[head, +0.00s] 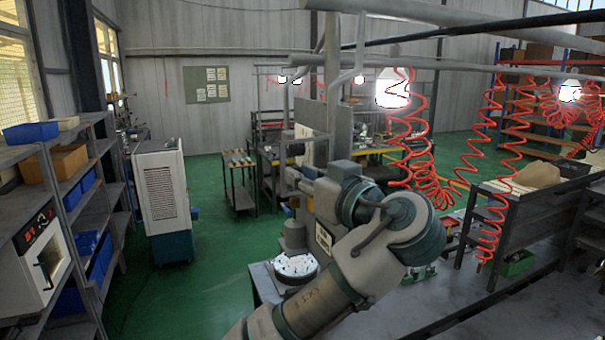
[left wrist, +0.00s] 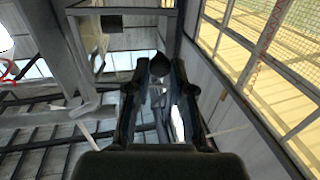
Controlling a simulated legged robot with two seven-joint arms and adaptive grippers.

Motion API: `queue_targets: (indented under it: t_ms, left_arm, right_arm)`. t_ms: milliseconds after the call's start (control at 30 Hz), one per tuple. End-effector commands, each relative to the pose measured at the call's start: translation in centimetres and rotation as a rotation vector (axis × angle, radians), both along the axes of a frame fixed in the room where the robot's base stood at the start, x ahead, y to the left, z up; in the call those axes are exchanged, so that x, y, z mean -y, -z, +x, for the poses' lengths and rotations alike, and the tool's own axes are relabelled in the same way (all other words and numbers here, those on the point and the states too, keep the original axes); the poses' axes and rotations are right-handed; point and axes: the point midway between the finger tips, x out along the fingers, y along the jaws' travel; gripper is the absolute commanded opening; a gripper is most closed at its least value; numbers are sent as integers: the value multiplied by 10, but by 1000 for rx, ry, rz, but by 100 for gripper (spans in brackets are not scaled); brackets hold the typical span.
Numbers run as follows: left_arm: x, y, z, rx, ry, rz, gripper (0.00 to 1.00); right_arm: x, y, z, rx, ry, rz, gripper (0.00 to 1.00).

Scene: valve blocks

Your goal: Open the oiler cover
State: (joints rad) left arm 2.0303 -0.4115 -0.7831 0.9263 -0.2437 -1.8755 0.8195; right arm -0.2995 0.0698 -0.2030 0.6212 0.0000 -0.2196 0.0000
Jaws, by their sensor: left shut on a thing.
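My left gripper (left wrist: 158,68) shows from behind in the left wrist view, its two dark fingers pointing up the picture. It is shut on a small dark part between the fingertips, too dim to identify with certainty as the oiler cover. In the head view my left arm rises from the bottom and bends in front of the workbench. The gripper end (head: 300,180) is small and partly hidden there. A grey cylindrical piece (head: 293,235) stands below it, above a round dish (head: 295,268) with white bits. I cannot make out the oiler clearly. My right gripper is not in view.
A workbench (head: 480,290) runs along the right front. Red coiled hoses (head: 405,140) hang over it from overhead pipes. A shelf (head: 50,180) with bins stands at left, beside a white cabinet (head: 162,195).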

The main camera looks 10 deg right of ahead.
Motion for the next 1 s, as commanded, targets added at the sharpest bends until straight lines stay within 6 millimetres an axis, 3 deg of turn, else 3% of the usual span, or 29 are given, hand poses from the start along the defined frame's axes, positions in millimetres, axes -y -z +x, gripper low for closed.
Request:
queue_targets:
  t_ms: [267, 300, 367, 733, 1000]
  left_arm:
    - [-1, -5, 0, 13, 3, 2, 0]
    - [-1, -5, 0, 13, 3, 2, 32]
    - [-1, -4, 0, 12, 3, 1, 47]
    - [0, -3, -6, 8, 4, 0, 48]
    - [24, -3, -47, 11, 1, 5, 48]
  right_arm:
    - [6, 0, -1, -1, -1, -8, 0]
    - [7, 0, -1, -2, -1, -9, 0]
    - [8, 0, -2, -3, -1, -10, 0]
    - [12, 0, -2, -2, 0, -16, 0]
    - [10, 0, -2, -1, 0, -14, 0]
